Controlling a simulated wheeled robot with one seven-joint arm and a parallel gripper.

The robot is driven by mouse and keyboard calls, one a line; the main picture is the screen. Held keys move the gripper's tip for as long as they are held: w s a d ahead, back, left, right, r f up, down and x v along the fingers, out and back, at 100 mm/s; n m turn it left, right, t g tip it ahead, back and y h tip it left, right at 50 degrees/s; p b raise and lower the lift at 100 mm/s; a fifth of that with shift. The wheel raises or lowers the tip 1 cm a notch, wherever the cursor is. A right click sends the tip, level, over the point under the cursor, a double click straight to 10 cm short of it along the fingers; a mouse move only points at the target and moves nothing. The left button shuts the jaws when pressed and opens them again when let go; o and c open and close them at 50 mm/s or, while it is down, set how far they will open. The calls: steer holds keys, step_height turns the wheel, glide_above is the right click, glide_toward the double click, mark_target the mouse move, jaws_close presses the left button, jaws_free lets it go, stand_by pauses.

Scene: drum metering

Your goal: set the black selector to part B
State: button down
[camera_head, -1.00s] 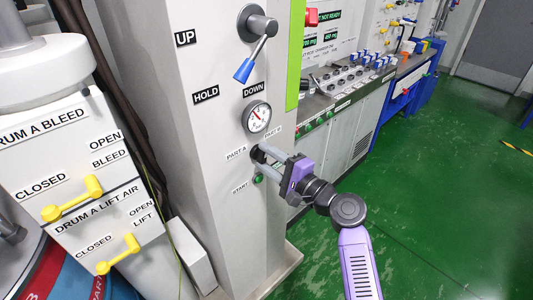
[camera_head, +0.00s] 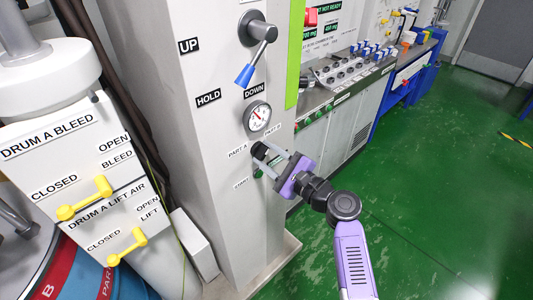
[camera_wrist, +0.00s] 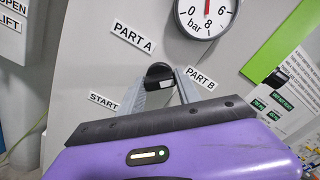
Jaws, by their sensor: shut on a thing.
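The black selector (camera_head: 259,150) is a small knob on the grey column, between the PART A label (camera_head: 238,150) and the PART B label (camera_head: 272,131). In the wrist view the selector (camera_wrist: 158,71) sits between the PART A label (camera_wrist: 134,38) and the PART B label (camera_wrist: 200,79). My gripper (camera_head: 268,160) is shut on the selector, with one finger on each side in the wrist view (camera_wrist: 160,84). I cannot tell which label the selector points at. The fingers hide part of its lower side.
A pressure gauge (camera_head: 258,116) is just above the selector, and a lever with a blue tip (camera_head: 246,74) is higher up. The START label (camera_wrist: 103,101) is close below. Yellow handles (camera_head: 88,199) are on the left cabinet. Green floor (camera_head: 430,190) is open at right.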

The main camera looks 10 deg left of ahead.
steer(key=shift+f, duration=0.15)
steer(key=c, duration=0.8)
jaws_free()
steer(key=shift+c, duration=0.2)
steer(key=b+v, duration=0.1)
steer(key=v, duration=0.7)
steer(key=shift+w, duration=0.1)
